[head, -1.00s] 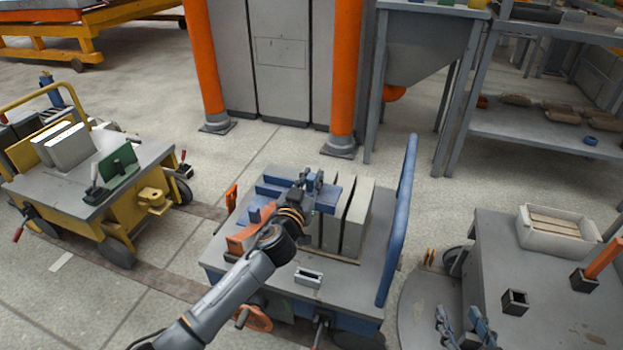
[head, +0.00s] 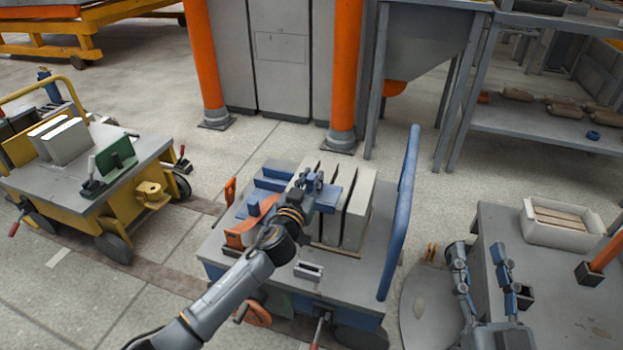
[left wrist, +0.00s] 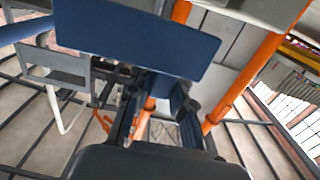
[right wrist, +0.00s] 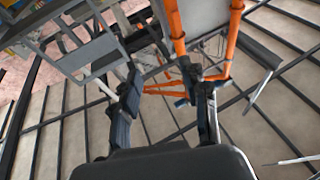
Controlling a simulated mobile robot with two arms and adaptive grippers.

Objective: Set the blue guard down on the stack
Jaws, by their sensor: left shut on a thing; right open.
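My left gripper (head: 318,184) is shut on the blue guard (head: 329,199), over the stack of upright pale slabs (head: 357,212) on the blue cart (head: 370,275). In the left wrist view the guard (left wrist: 135,32) is a flat dark-blue plate across the top, held at its lower edge. The gripper and arm hide part of the guard and slabs. I cannot tell whether the guard touches the stack. My right gripper (head: 478,254) is open and empty by the grey table at the right; its spread fingers also show in the right wrist view (right wrist: 163,82).
Blue blocks (head: 275,180) and an orange part (head: 245,235) sit left of the slabs. The cart's blue handle (head: 402,210) rises at its right. A yellow cart (head: 130,195) stands left. A white bin (head: 555,238) is on the right table (head: 545,290).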

